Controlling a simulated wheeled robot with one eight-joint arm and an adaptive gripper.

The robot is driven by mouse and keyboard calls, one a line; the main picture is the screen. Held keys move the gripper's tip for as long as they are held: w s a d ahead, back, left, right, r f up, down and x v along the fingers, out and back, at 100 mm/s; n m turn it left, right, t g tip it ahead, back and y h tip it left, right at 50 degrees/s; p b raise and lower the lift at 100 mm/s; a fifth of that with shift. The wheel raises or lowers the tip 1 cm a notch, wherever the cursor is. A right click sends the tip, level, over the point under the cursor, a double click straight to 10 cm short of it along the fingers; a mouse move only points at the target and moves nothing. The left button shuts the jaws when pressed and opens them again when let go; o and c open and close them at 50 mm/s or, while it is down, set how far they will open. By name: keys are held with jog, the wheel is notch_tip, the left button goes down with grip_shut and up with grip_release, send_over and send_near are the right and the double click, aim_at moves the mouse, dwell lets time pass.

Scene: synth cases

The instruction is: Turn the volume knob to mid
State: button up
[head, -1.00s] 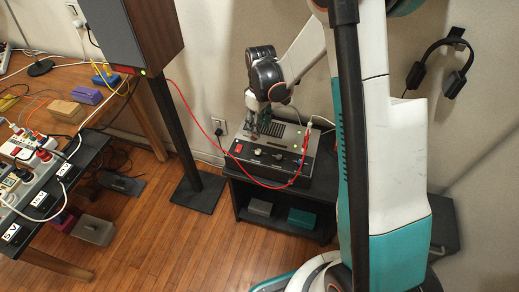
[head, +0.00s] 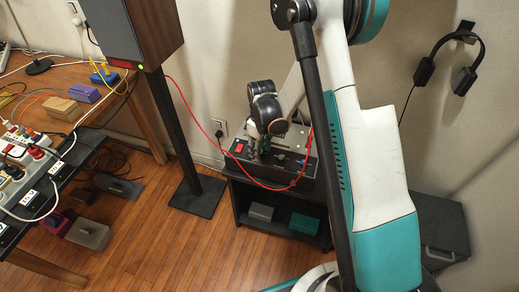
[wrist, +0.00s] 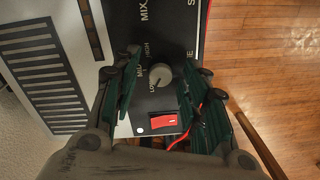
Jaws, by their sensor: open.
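The grey volume knob (wrist: 161,75) sits on the black front panel (wrist: 150,100) of the amplifier in the wrist view. Printed LOW and HIGH marks stand beside it; other lettering is partly hidden by a finger. I cannot clearly read where its pointer aims. My gripper (wrist: 163,80) is open, with one dark green finger on each side of the knob; contact cannot be told. In the head view the amplifier (head: 297,170) stands on a low black shelf, and my gripper (head: 256,150) is over its left part, hiding the knob.
A red rocker switch (wrist: 163,120) sits close to the knob, between the fingers. A red cable (wrist: 180,139) passes by the right finger and loops across the amplifier's front. A speaker on a black stand (head: 178,130) rises to the left. Floor in front is clear.

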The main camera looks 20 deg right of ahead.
grip_shut()
jog(key=shift+m, duration=0.4)
jog(key=m, duration=0.4)
jog(key=shift+m, duration=0.4)
jog(key=m, duration=0.6)
dwell(0.5)
